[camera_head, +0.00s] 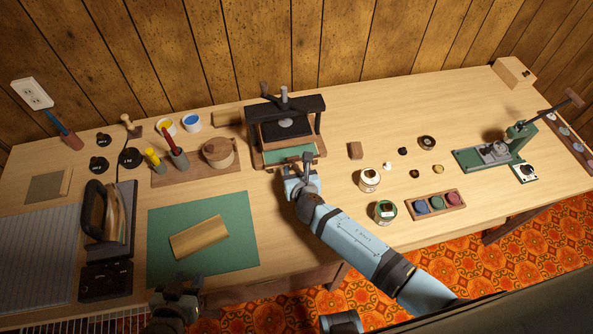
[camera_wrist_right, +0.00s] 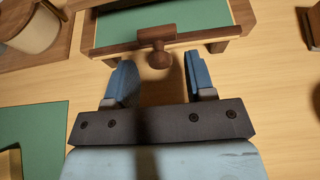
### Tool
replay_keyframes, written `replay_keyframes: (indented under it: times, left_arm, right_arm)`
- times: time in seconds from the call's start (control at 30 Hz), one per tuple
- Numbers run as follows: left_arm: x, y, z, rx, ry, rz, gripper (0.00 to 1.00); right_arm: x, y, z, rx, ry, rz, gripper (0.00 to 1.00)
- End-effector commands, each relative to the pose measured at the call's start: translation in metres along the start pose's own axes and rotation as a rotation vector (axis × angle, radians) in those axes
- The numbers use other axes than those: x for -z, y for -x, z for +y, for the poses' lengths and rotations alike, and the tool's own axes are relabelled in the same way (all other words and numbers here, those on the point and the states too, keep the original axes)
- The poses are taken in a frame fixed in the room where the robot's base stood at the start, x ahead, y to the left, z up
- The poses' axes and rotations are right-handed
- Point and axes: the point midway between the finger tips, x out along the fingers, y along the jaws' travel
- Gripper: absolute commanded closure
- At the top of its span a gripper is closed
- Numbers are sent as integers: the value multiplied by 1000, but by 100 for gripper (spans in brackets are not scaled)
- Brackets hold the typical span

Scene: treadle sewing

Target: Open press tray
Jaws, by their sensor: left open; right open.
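The press (camera_head: 285,110) stands at the back middle of the table, with a black frame and a screw handle on top. Its tray (camera_head: 291,155) has a green surface and a wooden front edge. In the right wrist view the tray front (camera_wrist_right: 190,37) carries a round brown knob (camera_wrist_right: 159,57). My right gripper (camera_head: 307,163) is in front of the tray. Its blue fingers (camera_wrist_right: 158,82) are open, one on each side of the line to the knob, with the knob just beyond the tips. My left gripper (camera_head: 178,296) is open and low at the table's front left.
A green mat (camera_head: 235,255) with a tan folded piece (camera_head: 199,238) lies left of my right arm. An iron (camera_head: 108,217) stands further left. A wooden round pot (camera_head: 217,152) is close left of the press. Jars (camera_head: 369,180) and a small wooden block (camera_head: 355,150) are to the right.

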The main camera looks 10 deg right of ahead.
Motion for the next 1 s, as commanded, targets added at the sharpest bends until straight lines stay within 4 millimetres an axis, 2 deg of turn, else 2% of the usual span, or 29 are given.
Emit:
replay_keyframes:
  times: [0.33, 0.53, 0.57, 0.73, 0.87, 1.0]
  left_arm:
    - [0, 0, 0, 0, 0, 0, 57]
    - [0, 0, 0, 0, 0, 0, 57]
    - [0, 0, 0, 0, 0, 0, 57]
    - [1, 1, 0, -1, 0, 1, 57]
    - [8, 5, 1, -1, 0, 1, 57]
    - [18, 11, 1, -1, 0, 2, 57]
  right_arm:
    - [0, -4, 0, 1, 0, 0, 50]
    - [0, -4, 0, 1, 0, 0, 96]
    - [0, -4, 0, 1, 0, 0, 100]
    - [1, -1, 0, 1, 1, 1, 100]
    - [8, 20, -1, 0, 2, 4, 100]
    - [25, 58, -1, 0, 3, 6, 100]
